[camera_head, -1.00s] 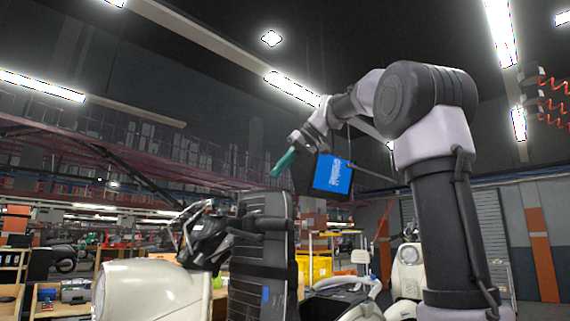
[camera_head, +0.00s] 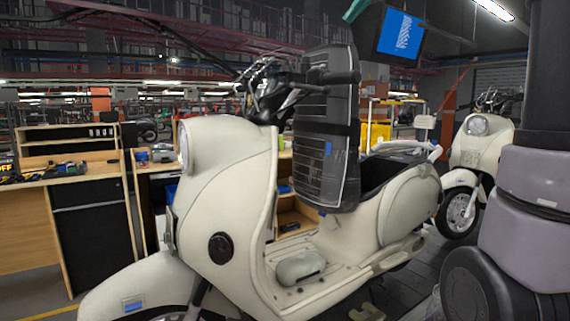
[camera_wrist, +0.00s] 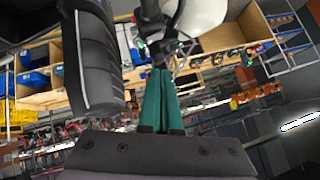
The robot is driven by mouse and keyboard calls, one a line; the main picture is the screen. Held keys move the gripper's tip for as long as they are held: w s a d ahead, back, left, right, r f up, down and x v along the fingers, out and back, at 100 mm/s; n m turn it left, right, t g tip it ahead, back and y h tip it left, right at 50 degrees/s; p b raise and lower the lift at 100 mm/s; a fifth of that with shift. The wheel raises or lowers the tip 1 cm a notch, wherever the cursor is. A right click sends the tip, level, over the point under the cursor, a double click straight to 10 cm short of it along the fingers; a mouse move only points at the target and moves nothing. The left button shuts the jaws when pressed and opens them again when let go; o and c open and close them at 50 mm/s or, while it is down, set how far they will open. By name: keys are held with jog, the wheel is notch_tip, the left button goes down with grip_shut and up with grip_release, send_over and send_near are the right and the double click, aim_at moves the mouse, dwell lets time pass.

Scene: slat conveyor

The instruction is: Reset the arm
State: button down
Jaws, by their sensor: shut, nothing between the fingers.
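My gripper (camera_wrist: 162,74) has two teal fingers, pressed together and empty, pointing away from the wrist camera. In the head view only a small teal part of it (camera_head: 355,10) shows at the top edge, above a cream scooter (camera_head: 225,165); the rest is out of frame. Part of my arm fills the right side of that view. In the wrist view the fingers stand to the right of a tall black ribbed part (camera_wrist: 92,60), apart from it as far as I can tell. This part (camera_head: 325,150) stands upright at the scooter's handlebar.
A second cream scooter (camera_head: 480,150) stands at the right behind. Wooden workbenches (camera_head: 40,220) with tools stand at the left. A blue-lit screen (camera_head: 400,35) hangs at the upper middle, near the teal fingers in the picture. Yellow bins stand behind the scooter.

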jog(key=s+d+f+m+h, duration=0.1)
jog(key=s+f+m, duration=0.1)
jog(key=s+f, duration=0.5)
jog(key=s+d+f+m+h, duration=0.1)
jog(key=s+f, duration=0.6)
jog(key=f, duration=0.7)
jog(key=s+d+f+m+h, duration=0.2)
jog(key=s+f+m, duration=0.3)
jog(key=f, duration=0.6)
jog(key=shift+s+t+h, duration=0.4)
jog(key=shift+s+h, duration=0.2)
jog(key=shift+s, duration=0.3)
jog(key=shift+a, duration=0.15)
